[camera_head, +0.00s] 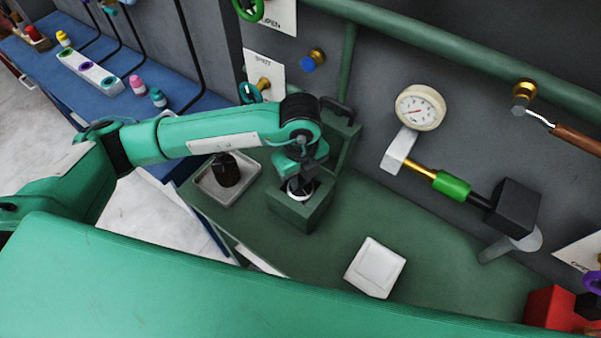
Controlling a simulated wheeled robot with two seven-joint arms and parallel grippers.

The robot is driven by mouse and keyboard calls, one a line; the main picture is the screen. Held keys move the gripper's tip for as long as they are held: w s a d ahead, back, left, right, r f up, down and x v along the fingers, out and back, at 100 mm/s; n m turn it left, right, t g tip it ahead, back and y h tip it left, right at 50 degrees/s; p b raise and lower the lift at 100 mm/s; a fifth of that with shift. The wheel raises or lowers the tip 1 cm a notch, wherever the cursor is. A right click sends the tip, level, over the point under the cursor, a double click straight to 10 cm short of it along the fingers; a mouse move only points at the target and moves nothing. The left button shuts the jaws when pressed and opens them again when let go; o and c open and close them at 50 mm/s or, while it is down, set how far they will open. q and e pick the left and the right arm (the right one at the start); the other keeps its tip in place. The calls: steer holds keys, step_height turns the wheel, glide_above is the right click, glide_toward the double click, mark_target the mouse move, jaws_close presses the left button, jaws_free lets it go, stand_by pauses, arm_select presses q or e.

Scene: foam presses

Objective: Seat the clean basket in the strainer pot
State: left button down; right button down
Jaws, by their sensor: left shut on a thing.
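The strainer pot (291,214) is a green square box on the green bench, with its lid (346,138) standing up behind it. My left gripper (301,181) points down over the pot's opening and is shut on the pale rim of the clean basket (294,192). The basket is at the mouth of the pot; the gripper and the pot wall hide most of it, so I cannot tell how deep it sits. My right gripper is not in view.
A grey tray (209,188) with a dark, dirty-looking basket (228,172) stands left of the pot. A white square block (375,267) lies on the bench to the right. A pressure gauge (420,108) and a green-banded pipe (451,185) are at the wall.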

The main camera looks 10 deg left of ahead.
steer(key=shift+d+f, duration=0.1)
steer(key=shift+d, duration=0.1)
arm_select(q)
steer(key=shift+f, duration=0.2)
steer(key=c, duration=1.2)
jaws_free()
steer(key=shift+c, duration=0.2)
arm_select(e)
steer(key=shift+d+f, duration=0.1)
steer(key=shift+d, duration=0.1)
arm_select(q)
steer(key=shift+r, duration=0.1)
steer(key=shift+r, duration=0.35)
step_height(320, 180, up, 12)
steer(key=b, duration=0.3)
steer(key=shift+f+b, duration=0.2)
steer(key=shift+b, duration=0.15)
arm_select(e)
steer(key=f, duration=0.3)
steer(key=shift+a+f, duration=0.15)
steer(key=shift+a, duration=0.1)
